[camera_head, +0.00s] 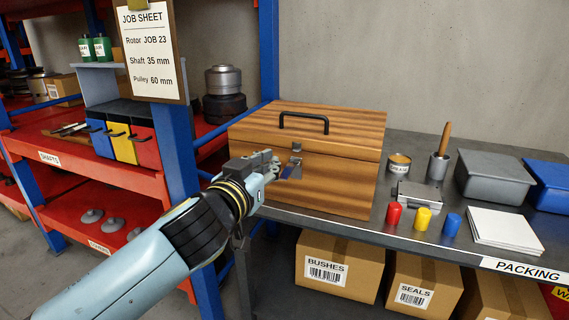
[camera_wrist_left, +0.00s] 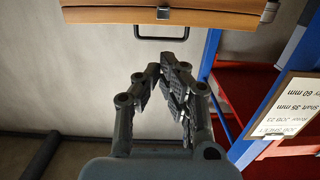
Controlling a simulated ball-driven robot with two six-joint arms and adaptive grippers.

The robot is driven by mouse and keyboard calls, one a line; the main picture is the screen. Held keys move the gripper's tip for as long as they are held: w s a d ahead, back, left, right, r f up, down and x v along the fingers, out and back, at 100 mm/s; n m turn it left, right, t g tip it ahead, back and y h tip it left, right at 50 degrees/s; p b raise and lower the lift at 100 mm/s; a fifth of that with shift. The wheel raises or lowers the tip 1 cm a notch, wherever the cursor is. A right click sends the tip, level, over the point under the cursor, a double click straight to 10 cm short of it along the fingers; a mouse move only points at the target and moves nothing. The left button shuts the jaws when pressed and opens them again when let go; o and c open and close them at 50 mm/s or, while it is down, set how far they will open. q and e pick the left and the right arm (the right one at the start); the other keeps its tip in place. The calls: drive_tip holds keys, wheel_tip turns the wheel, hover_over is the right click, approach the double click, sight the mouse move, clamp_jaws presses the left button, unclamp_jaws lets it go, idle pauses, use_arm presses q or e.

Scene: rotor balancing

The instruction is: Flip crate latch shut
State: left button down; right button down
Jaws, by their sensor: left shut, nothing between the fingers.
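The wooden crate (camera_head: 330,185) stands on the grey bench with its lid down and a black handle (camera_head: 304,118) on top. Its metal latch (camera_head: 295,148) is on the front face, partly hidden by my gripper; I cannot tell whether it is fastened. My left gripper (camera_head: 277,168) is shut and empty, in front of the crate's front face just left of the latch. Whether it touches is unclear. In the left wrist view, the shut fingers (camera_wrist_left: 167,68) point toward the crate (camera_wrist_left: 225,18), with the latch (camera_wrist_left: 163,13) at the top edge. My right gripper is not in view.
Right of the crate are a grease tin (camera_head: 399,163), a cup with a wooden-handled tool (camera_head: 438,163), red, yellow and blue small items, and a grey bin (camera_head: 494,176). Cartons sit below the bench.

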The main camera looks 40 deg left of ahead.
use_arm(q)
drive_tip(key=p, duration=0.2)
hover_over(288, 171)
drive_tip(key=v, duration=0.4)
drive_tip(key=shift+w+a+f+b, duration=0.1)
drive_tip(key=shift+w+f+b, duration=0.1)
drive_tip(key=shift+f+b, duration=0.4)
drive_tip(key=shift+w+d+f+b, duration=0.1)
drive_tip(key=shift+w+f+b, duration=0.1)
drive_tip(key=shift+f, duration=0.75)
drive_tip(key=shift+w+a+f+b, duration=0.1)
drive_tip(key=shift+w+f+b, duration=0.25)
drive_tip(key=shift+f, duration=0.4)
drive_tip(key=shift+s, duration=0.1)
